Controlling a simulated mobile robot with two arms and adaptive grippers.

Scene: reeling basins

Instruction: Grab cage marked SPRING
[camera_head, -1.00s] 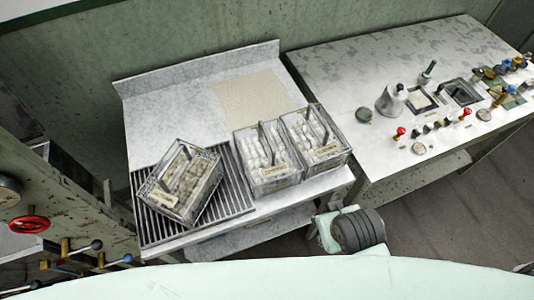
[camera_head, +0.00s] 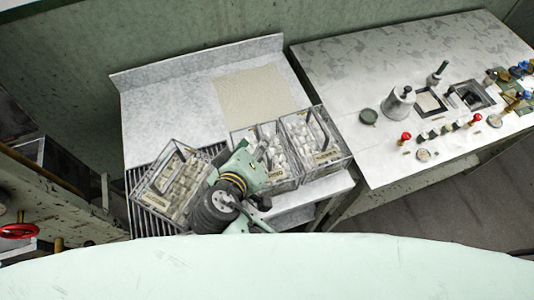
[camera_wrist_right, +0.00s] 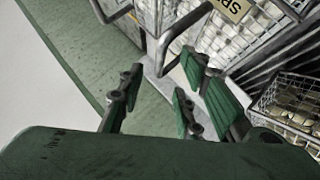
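Three wire cages filled with pale cocoons stand on the bench. The middle cage (camera_head: 291,183) is partly hidden behind my right gripper (camera_head: 259,151), which is over its left front side near the upright handle. In the right wrist view, a tan label (camera_wrist_right: 236,8) reading "SP", with the rest cut off, is on the cage beside the slats. The right gripper's fingers (camera_wrist_right: 152,100) are spread apart there, with a grey bent handle (camera_wrist_right: 163,45) just ahead. No grip on it shows. The right cage (camera_head: 322,165) and left cage (camera_head: 165,180) also have labels, too small to read. My left gripper is not in view.
The left cage sits angled on a slatted rack (camera_head: 140,207), close to my right arm. A beige patch (camera_head: 250,90) of bench behind the cages is clear. The right-hand table (camera_head: 400,60) carries a metal funnel-shaped vessel (camera_head: 397,103) and several coloured knobs.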

